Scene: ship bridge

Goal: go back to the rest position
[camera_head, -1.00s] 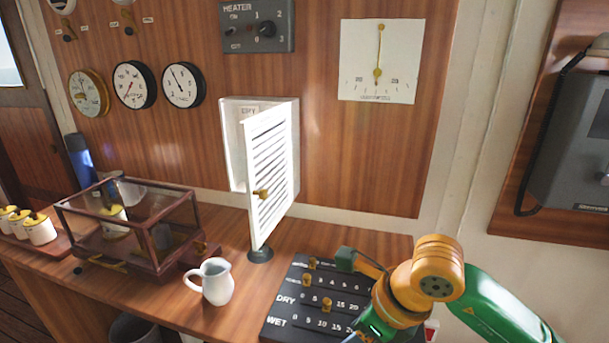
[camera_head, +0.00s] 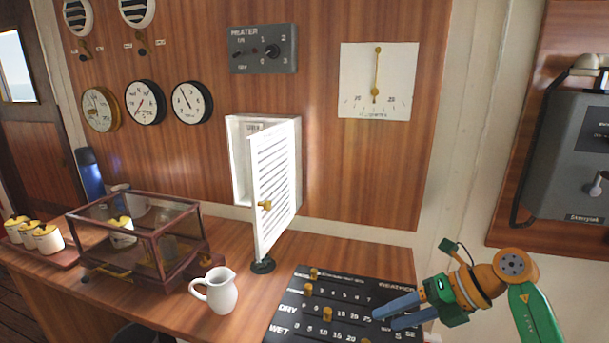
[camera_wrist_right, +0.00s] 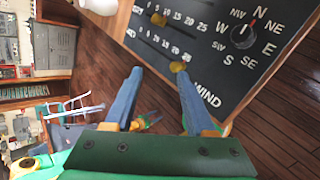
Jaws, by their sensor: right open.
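My right gripper (camera_head: 380,317) is open and empty, with its blue fingers over the right part of the black weather board (camera_head: 290,322). In the right wrist view its two fingers (camera_wrist_right: 158,75) stand apart with nothing between them. The board there (camera_wrist_right: 215,55) shows yellow slider knobs and a compass dial (camera_wrist_right: 243,34). I cannot tell from these views whether the fingertips touch the board. My left gripper is not in view.
A white jug (camera_head: 216,291) stands left of the board. A white louvred cabinet (camera_head: 275,185) has its door open above the desk. A glass case (camera_head: 135,240) and several lidded jars (camera_head: 47,238) sit further left. A grey wall telephone (camera_head: 580,150) hangs at right.

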